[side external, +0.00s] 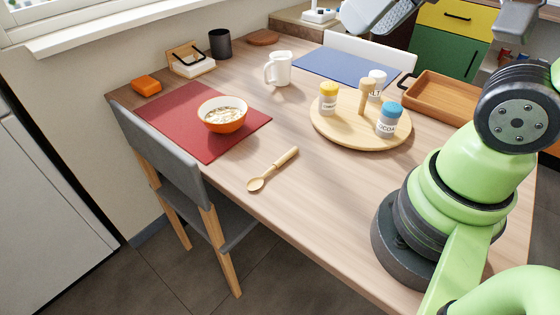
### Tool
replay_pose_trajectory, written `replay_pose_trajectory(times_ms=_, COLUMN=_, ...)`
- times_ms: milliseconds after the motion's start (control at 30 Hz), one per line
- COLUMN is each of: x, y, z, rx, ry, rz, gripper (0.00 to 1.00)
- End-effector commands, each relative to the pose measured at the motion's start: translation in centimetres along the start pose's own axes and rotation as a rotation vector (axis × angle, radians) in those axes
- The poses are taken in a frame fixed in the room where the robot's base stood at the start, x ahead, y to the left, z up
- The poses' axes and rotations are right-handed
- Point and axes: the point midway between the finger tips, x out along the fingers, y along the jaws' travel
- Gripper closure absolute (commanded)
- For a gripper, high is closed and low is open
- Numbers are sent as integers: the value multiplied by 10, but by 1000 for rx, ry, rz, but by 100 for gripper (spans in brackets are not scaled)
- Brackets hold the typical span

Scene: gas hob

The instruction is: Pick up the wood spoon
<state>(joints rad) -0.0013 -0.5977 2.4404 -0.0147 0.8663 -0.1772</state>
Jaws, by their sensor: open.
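The wood spoon (272,169) lies flat on the wooden table (320,205), near the table's front edge. Its bowl end points to the lower left, toward the grey chair, and its handle points to the upper right. Nothing touches or covers it. My green arm fills the right side of the side external view, with its base on the table.
A bowl of food (223,114) stands on a red mat (180,108) left of the spoon. A round board (336,130) with several jars and a wooden piece is to the right. A white mug (279,69), blue mat (345,66) and wooden tray (440,98) stand further back.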

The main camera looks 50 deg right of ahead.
Motion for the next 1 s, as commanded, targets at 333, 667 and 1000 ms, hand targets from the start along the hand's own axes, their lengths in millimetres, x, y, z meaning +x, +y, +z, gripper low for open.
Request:
replay_pose_trajectory(times_ms=333, x=96, y=16, z=-44, rx=-762, ry=-291, rz=21, gripper=54)
replay_pose_trajectory(times_ms=667, x=209, y=43, z=-32, rx=-1445, ry=-538, rz=-169, gripper=54)
replay_pose_trajectory(times_ms=1000, x=257, y=57, z=-8, rx=-1667, ry=-603, rz=-280, gripper=54)
